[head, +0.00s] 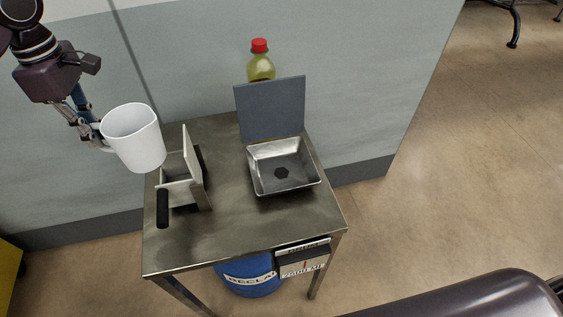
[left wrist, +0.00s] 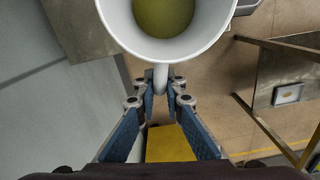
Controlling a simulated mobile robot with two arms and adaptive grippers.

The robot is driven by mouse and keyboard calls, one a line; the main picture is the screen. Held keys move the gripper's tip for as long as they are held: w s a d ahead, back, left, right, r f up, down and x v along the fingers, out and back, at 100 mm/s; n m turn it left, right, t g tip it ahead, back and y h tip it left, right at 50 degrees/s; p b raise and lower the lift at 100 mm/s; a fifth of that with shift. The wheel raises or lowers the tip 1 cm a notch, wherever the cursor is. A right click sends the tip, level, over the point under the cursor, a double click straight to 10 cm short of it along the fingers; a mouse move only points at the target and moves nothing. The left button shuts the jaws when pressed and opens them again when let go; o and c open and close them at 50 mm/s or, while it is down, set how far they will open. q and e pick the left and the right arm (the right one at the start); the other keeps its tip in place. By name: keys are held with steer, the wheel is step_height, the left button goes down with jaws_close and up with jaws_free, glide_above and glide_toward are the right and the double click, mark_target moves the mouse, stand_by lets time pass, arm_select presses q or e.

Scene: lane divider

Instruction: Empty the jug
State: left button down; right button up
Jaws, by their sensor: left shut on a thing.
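The white jug (head: 138,143) is held in the air by my left gripper (head: 98,142), left of the sink and above the table's back left corner. It looks close to upright. In the left wrist view, the gripper's fingers (left wrist: 161,88) are closed on the handle of the jug (left wrist: 185,50), and yellow-green liquid (left wrist: 164,14) is inside it. The square metal sink (head: 302,180), with a dark drain in its middle, is on the right part of the steel table (head: 232,225). My right gripper is not in view.
A grey upright panel (head: 271,110) stands behind the sink, and a red-capped bottle (head: 261,68) shows behind it. A light divider stand with a black handle (head: 162,208) is on the table's left. A blue drum (head: 250,287) is below. The table's front middle is clear.

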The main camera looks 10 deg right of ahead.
arm_select(q)
steer(key=s+d+f+m, duration=0.4)
steer(key=s+m, duration=0.4)
steer(key=s, duration=0.1)
steer(key=s+d+f+m, duration=0.4)
steer(key=s+d+m, duration=0.1)
steer(key=s+m, duration=0.4)
steer(key=shift+f, duration=0.2)
